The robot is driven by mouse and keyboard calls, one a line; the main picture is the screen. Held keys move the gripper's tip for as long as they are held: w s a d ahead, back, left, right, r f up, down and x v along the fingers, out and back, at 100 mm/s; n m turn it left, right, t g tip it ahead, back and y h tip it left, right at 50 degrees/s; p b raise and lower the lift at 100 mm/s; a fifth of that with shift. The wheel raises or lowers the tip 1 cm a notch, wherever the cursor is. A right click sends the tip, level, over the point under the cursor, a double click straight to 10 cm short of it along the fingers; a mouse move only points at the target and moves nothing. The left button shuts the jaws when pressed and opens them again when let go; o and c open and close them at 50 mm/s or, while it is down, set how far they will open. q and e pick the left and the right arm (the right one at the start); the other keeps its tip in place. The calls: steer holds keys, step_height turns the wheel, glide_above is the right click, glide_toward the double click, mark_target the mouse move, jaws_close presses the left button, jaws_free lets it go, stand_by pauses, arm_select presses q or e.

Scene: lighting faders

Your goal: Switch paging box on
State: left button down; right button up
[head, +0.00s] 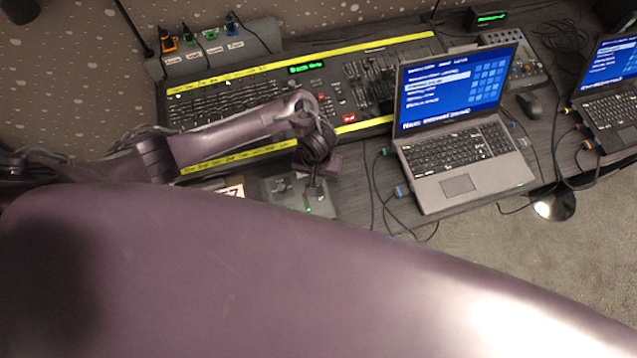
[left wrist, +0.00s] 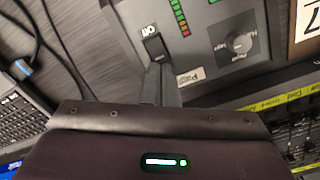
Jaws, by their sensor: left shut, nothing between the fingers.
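The paging box (head: 284,190) is a small grey box at the front edge of the desk, below the long lighting console in the head view. In the left wrist view its grey panel (left wrist: 205,62) carries a black rocker switch (left wrist: 155,46), a column of green to red level lights (left wrist: 180,17), a round knob (left wrist: 239,43) and a white label. My left gripper (head: 313,187) is over the box, shut and empty. In the left wrist view its fingertips (left wrist: 160,70) are at the lower edge of the switch; I cannot tell if they touch. The rocker's tilt is unclear. My right gripper is not in view.
The lighting console (head: 345,85) with yellow strips lies behind the box. An open laptop (head: 455,130) stands to its right, with cables (head: 380,190) between. A mouse (head: 530,105) and a second laptop (head: 610,95) are further right. My own arm hides the foreground.

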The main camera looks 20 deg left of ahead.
arm_select(q)
steer(key=shift+r+p, duration=1.2)
steer(key=shift+r, duration=0.95)
